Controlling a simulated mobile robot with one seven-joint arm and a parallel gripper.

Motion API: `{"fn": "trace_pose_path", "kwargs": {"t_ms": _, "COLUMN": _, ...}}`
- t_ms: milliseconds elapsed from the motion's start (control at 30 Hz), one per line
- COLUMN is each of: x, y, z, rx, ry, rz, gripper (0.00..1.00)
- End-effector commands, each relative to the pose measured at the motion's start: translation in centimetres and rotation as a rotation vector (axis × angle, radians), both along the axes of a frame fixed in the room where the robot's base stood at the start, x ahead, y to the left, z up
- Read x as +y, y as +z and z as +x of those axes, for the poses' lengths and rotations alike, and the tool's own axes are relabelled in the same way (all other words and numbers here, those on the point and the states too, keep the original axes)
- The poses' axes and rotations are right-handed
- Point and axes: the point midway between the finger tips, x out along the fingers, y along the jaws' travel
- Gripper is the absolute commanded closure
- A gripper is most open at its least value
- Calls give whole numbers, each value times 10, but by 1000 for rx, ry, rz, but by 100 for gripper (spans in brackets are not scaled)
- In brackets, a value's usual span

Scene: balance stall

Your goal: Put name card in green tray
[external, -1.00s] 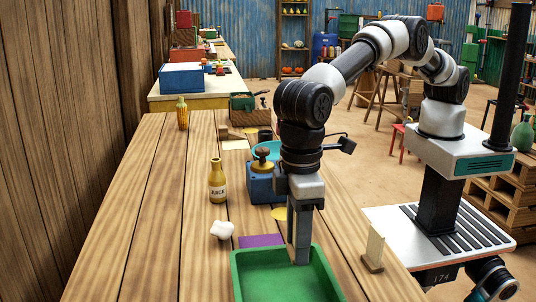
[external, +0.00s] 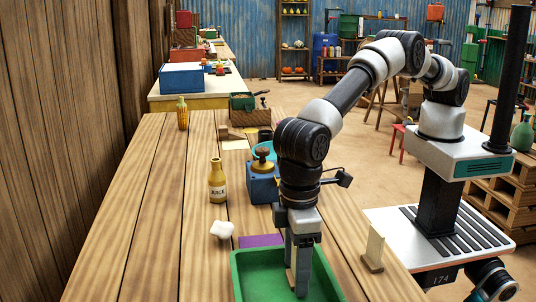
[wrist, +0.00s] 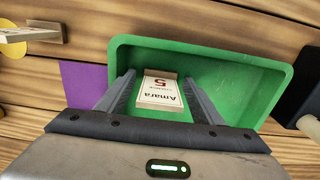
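The name card (wrist: 160,92), white with "Amara" and a red 5, shows in the wrist view between my fingers, over the green tray (wrist: 240,60). My gripper (external: 300,292) points down inside the tray. Its fingers stand on both sides of the card with a small gap showing, so it looks open. I cannot tell whether the card rests fully on the tray floor.
Another upright card on a wooden base (external: 374,250) stands right of the tray. A purple sheet (external: 262,240) lies behind the tray. A white knob-like piece (external: 222,230), a juice bottle (external: 217,182) and a blue box (external: 262,186) stand farther back. The table's left side is clear.

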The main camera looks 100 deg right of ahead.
Motion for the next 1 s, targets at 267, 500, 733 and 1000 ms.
{"fn": "trace_pose_path", "kwargs": {"t_ms": 267, "x": 0, "y": 2, "z": 0, "rx": 0, "ry": 0, "rz": 0, "gripper": 40}}
{"fn": "trace_pose_path", "kwargs": {"t_ms": 500, "x": 1, "y": 34, "z": 1, "rx": -3, "ry": 0, "rz": 2, "gripper": 40}}
{"fn": "trace_pose_path", "kwargs": {"t_ms": 733, "x": 1, "y": 84, "z": 1, "rx": -3, "ry": 0, "rz": 1, "gripper": 40}}
{"fn": "trace_pose_path", "kwargs": {"t_ms": 1000, "x": 0, "y": 120, "z": 0, "rx": -1, "ry": 0, "rz": 0, "gripper": 40}}
